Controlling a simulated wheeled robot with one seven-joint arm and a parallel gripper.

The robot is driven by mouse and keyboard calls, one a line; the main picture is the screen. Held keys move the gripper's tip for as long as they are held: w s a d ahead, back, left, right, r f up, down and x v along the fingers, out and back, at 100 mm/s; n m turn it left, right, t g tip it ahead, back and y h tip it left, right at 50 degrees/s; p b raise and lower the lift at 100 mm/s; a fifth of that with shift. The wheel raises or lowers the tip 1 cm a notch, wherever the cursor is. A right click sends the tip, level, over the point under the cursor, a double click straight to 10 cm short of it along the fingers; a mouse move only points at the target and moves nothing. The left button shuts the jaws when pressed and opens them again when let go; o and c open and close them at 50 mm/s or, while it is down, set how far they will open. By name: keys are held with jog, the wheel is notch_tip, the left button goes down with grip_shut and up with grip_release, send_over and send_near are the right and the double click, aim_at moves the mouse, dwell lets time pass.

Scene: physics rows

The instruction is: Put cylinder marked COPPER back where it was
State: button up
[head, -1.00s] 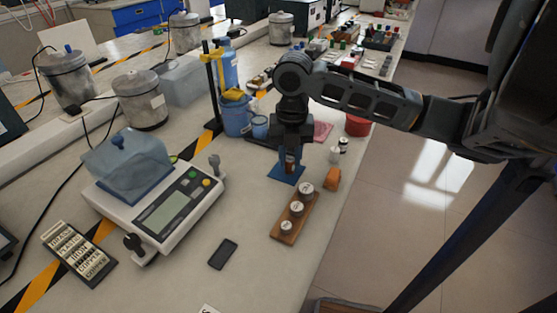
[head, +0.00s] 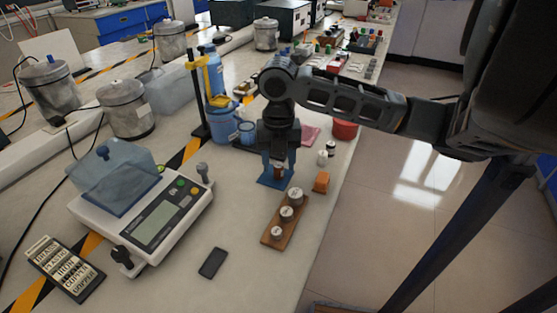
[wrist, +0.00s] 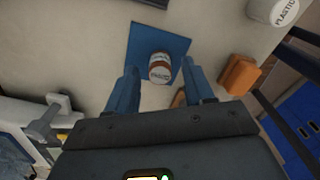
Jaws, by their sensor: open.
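A brown cylinder (wrist: 160,67) with a white label stands on the blue mat (wrist: 141,38). I take it to be the COPPER one, but the lettering is too small to read surely. In the head view the cylinder (head: 278,171) shows small on the mat (head: 272,184) under my arm. My gripper (head: 279,160) points down at it. In the wrist view my gripper (wrist: 160,75) is open, with one finger on each side of the cylinder and visible gaps to it. A wooden rack (head: 270,239) holds three cylinders with white tops; whether it has a free place is unclear.
An orange block (head: 321,181) lies right of the mat. A white cylinder marked PLASTIC (wrist: 285,10) stands beyond it. A scale (head: 150,225) with a clear cover, a dark phone-like slab (head: 213,263) and a name board (head: 65,268) are left. The bench edge is right.

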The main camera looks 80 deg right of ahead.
aim_at(279, 165)
notch_tip(279, 165, up, 12)
dwell(0.4)
jog(key=w+a+r+m+t+y, duration=0.1)
jog(key=w+a+r+t+y, duration=0.15)
jog(key=w+a+t, duration=0.5)
jog(key=w+a+r+m+t+y, duration=0.1)
jog(key=w+a+r+m+t, duration=0.15)
jog(key=w+a, duration=0.95)
jog(key=w+a+r+m+t+y, duration=0.1)
jog(key=w+a+r+m+t, duration=0.4)
jog(key=w+a+m, duration=0.4)
jog(key=s+a+f+m+h, duration=0.3)
jog(key=s+a+f+m, duration=0.15)
jog(key=s+f, duration=0.4)
jog(key=s+a+f+m+h, duration=0.3)
jog(key=s+f+m, duration=0.35)
jog(key=s, duration=0.35)
jog(key=shift+n, duration=0.25)
jog(key=s+f, duration=0.1)
jog(key=s, duration=0.2)
jog(key=s+f, duration=0.1)
jog(key=s, duration=0.3)
jog(key=s+d+f, duration=0.1)
jog(key=s, duration=0.3)
jog(key=shift+s+d+f, duration=0.1)
jog(key=shift+s, duration=0.1)
jog(key=s+d+r+n+y, duration=0.1)
jog(key=s+d+n, duration=0.1)
jog(key=s, duration=0.6)
jog(key=shift+s+d+r, duration=0.35)
